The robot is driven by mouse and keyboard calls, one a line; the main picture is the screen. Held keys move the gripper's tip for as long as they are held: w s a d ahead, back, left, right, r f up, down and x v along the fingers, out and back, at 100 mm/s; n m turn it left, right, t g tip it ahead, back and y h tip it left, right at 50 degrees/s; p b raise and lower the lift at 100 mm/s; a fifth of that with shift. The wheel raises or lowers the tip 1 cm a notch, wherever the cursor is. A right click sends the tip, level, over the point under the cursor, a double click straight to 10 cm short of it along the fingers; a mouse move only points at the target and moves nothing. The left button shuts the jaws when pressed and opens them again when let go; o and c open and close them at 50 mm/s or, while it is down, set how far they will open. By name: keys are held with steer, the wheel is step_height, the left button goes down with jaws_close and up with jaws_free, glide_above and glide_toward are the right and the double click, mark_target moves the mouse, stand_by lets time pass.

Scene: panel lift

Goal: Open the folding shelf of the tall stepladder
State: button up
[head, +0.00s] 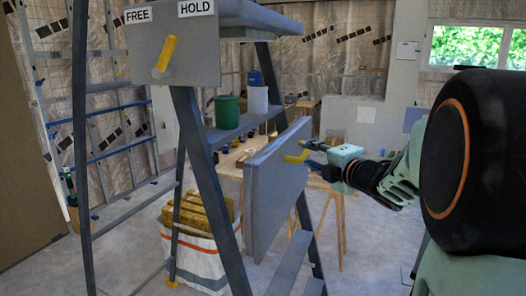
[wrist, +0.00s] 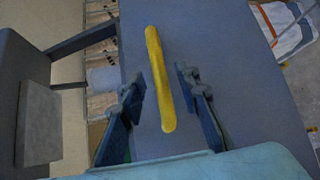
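The tall stepladder (head: 192,130) has dark legs and grey steps. Its folding shelf is a grey-blue panel (head: 262,195) hanging steeply, nearly upright, on the ladder's right side. A yellow handle (head: 297,157) sticks out near the panel's upper right edge. My gripper (head: 308,154) is at the handle. In the wrist view the yellow handle (wrist: 158,75) lies between the two spread fingers (wrist: 160,82), with gaps on both sides. A grey plate with FREE and HOLD labels (head: 200,55) carries a yellow lever (head: 166,54), its upper end leaning right, toward HOLD.
A green pot (head: 227,112) and a pale pot (head: 258,101) stand on a ladder step beside the panel. A striped bag (head: 200,262) holding yellow-brown items stands beneath. A wooden table (head: 229,168) is behind. Another ladder (head: 112,130) leans at left. Floor at right is clear.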

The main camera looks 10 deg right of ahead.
mark_target(306, 150)
steer(key=shift+x, duration=1.6)
jaws_close()
